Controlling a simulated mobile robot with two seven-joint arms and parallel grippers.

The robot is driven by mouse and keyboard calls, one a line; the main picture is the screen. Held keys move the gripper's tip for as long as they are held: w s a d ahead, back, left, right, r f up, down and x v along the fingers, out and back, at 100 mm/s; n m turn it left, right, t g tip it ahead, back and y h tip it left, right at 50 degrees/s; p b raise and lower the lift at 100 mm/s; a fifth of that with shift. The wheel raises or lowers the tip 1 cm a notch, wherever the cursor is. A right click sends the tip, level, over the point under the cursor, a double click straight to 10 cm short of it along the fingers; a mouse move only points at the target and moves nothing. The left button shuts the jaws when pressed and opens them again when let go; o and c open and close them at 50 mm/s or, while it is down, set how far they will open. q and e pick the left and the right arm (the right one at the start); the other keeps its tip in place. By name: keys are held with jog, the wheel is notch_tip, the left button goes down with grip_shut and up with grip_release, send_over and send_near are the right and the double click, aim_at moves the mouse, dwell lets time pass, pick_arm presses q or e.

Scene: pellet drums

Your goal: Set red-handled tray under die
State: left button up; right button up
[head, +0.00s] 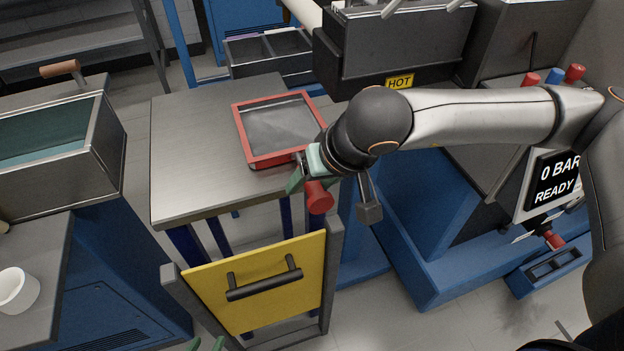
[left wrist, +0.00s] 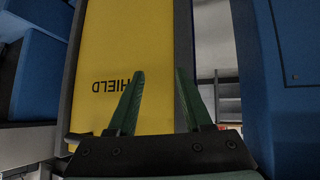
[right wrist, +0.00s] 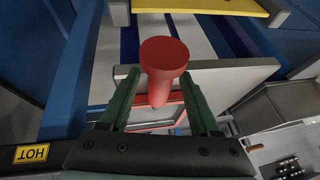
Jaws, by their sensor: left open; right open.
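The red-rimmed tray (head: 243,131) lies flat on the steel table, its inside grey. Its red handle (head: 319,197) sticks out toward the front right. My right gripper (head: 304,180) is at this handle, open. In the right wrist view the red handle (right wrist: 164,52) stands between the two green fingers (right wrist: 158,82), with no clear grip on it. My left gripper (head: 206,345) shows only its green tips at the bottom edge. In the left wrist view its fingers (left wrist: 161,80) are open and empty before the yellow shield. I cannot clearly make out the die.
The yellow shield (head: 265,298) with a black handle stands in front of the table (head: 185,150). The dark machine block with a HOT label (head: 399,82) is behind my right arm. A blue machine base (head: 440,270) is at right. A two-part bin (head: 240,55) stands behind.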

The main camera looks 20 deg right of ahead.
jog(key=shift+r, duration=0.4)
jog(key=p+v, duration=0.1)
jog(key=v, duration=1)
jog(key=shift+s+r, duration=0.15)
jog(key=shift+s, duration=0.05)
jog(key=shift+d, duration=0.15)
